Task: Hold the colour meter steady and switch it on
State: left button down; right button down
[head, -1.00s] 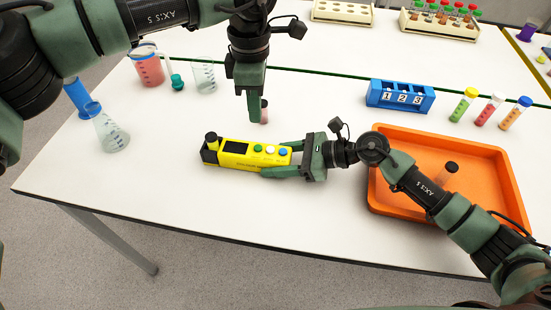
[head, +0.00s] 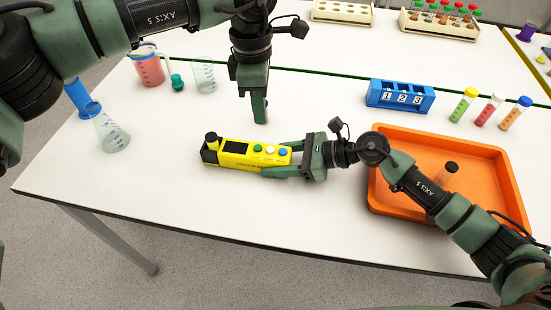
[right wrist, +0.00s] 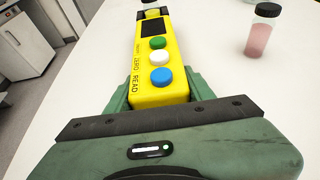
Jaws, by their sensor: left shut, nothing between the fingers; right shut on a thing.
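The yellow colour meter (head: 225,155) lies on the white table, with a dark screen, a black knob-like part at its left end, and green, white and blue buttons. In the right wrist view the meter (right wrist: 160,97) shows the green button (right wrist: 158,43) farthest from the gripper and the blue one (right wrist: 161,77) nearest; ZERO and READ are legible. My right gripper (head: 288,158) is shut on the meter's right end. My left gripper (head: 261,120) is shut and empty, pointing down beyond the meter, apart from its buttons in the picture.
A dark-capped vial of pink liquid (right wrist: 262,32) stands beside the meter; my left gripper hides it in the head view. An orange tray (head: 390,208) is at right, a blue numbered rack (head: 400,97) behind it. Beakers and a flask (head: 111,135) stand at left.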

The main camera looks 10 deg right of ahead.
pick_arm(q)
jog(key=s+d+r+n+g+h, duration=0.1)
jog(key=s+d+r+h, duration=0.25)
jog(key=d, duration=0.25)
jog(key=s+d+r+g+h, duration=0.1)
jog(key=s+d+r+h, duration=0.1)
jog(key=s+d+h, duration=0.3)
jog(key=s+d+r+n+g+h, duration=0.1)
jog(key=d+r+g+h, duration=0.15)
jog(key=d, duration=0.45)
jog(key=w+r+n+t+h, duration=0.35)
jog(key=r+n+h, duration=0.2)
jog(key=r, duration=0.25)
jog(key=w+r+n+t+h, duration=0.3)
jog(key=r+n+t+h, duration=0.1)
jog(key=r+n, duration=0.35)
jog(key=w+a+r+n+t+y, duration=0.1)
jog(key=w+a+n+t+y, duration=0.15)
jog(key=w+n+t, duration=0.35)
jog(key=n+g+y, duration=0.2)
jog(key=n+y, duration=1)
jog(key=n, duration=0.6)
send_over(255, 152)
notch_tip(255, 152, down, 25)
jog(key=shift+f, duration=3.7)
